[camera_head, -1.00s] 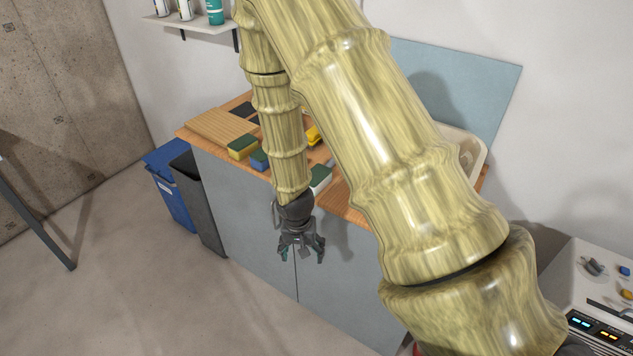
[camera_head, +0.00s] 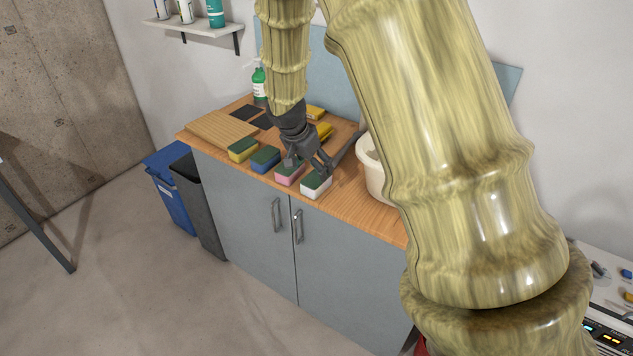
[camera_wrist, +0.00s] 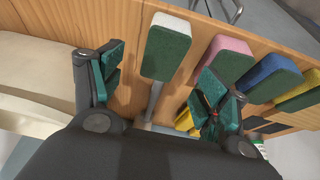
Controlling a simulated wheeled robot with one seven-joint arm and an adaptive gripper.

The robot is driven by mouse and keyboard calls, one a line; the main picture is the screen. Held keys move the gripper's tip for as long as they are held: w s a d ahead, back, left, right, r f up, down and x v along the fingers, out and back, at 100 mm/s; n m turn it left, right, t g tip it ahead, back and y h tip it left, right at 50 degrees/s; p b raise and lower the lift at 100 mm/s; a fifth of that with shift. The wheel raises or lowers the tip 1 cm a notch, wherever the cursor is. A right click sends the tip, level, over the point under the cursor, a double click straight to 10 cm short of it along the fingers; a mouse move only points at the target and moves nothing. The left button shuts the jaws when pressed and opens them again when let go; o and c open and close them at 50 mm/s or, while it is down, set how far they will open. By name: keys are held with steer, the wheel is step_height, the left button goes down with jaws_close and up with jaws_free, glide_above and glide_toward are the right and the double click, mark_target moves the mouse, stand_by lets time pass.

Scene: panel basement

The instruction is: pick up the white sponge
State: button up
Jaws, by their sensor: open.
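The white sponge (camera_head: 317,184) has a dark green top and lies near the front edge of the wooden counter, at the right end of a row of sponges. In the wrist view the white sponge (camera_wrist: 167,48) shows its green face and white end, ahead of my fingers and between their lines. My gripper (camera_head: 307,163) is open and empty, just above and behind the white and pink sponges. In the wrist view my gripper's two fingers (camera_wrist: 160,100) stand wide apart, with the right one near the pink sponge.
A pink sponge (camera_head: 289,173), a blue sponge (camera_head: 265,159) and a yellow sponge (camera_head: 242,150) lie in a row to the left. A cream basin (camera_head: 372,172) stands close on the right. A wooden board (camera_head: 218,129) and a green bottle (camera_head: 259,84) are farther left.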

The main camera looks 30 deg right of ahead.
mark_target(316, 177)
steer(key=shift+x, duration=1.2)
steer(key=shift+p+x, duration=1.25)
steer(key=shift+x, duration=1.05)
steer(key=shift+w+d+f, duration=0.1)
steer(key=shift+w+f, duration=0.1)
steer(key=shift+f, duration=0.1)
steer(key=shift+f, duration=0.25)
steer(key=c, duration=0.8)
